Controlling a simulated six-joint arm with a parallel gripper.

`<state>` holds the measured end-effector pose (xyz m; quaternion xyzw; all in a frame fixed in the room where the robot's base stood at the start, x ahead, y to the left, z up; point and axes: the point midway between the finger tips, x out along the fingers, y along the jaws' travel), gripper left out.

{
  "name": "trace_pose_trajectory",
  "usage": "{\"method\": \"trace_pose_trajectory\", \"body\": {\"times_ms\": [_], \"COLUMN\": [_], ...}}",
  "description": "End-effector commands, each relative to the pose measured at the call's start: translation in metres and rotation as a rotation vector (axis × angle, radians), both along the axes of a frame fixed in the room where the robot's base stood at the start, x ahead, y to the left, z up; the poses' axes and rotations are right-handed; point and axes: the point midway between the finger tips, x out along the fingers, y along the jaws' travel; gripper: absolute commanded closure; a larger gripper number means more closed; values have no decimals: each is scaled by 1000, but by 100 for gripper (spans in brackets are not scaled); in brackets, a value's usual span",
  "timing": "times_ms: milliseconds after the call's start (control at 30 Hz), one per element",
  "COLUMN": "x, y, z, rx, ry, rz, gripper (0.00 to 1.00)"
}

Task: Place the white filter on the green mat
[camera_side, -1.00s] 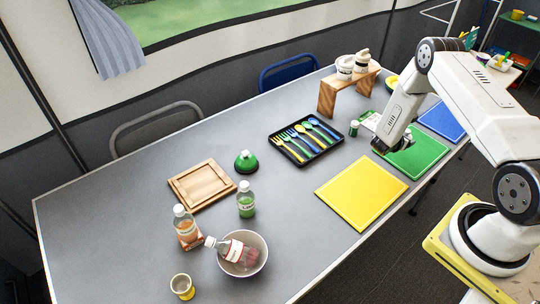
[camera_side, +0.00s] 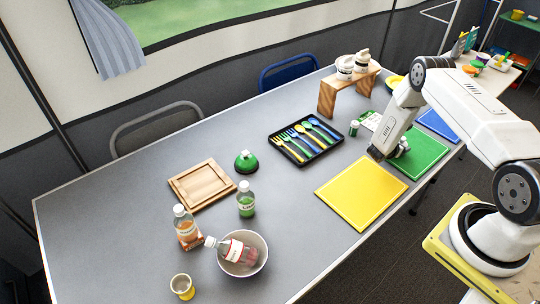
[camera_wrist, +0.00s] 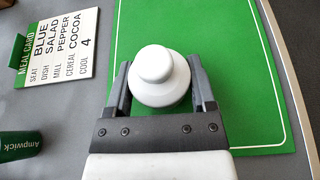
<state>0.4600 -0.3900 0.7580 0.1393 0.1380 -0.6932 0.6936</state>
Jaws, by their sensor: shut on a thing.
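The white filter (camera_wrist: 160,77), a round white piece with a smaller knob on top, is between the fingers of my gripper (camera_wrist: 162,85) in the wrist view. My gripper is shut on it, with one finger at each side. Behind and below it is the green mat (camera_wrist: 230,60), which has a thin white outline. In the side view, my gripper (camera_side: 390,153) is low over the left part of the green mat (camera_side: 427,152). The filter is small and partly hidden there. I cannot tell whether its underside touches the mat.
A meal card (camera_wrist: 58,45) and a green canister (camera_wrist: 18,146) are left of the mat in the wrist view. In the side view, a yellow mat (camera_side: 360,193) is nearer, a blue mat (camera_side: 440,124) farther, and a black cutlery tray (camera_side: 306,140) lies left.

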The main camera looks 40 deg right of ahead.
Motion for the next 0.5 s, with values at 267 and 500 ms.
{"method": "trace_pose_trajectory", "body": {"times_ms": [267, 500], "x": [0, 0], "y": [0, 0], "z": [-1, -3], "rx": [0, 0], "ry": [0, 0], "rz": [0, 0], "gripper": [90, 0]}}
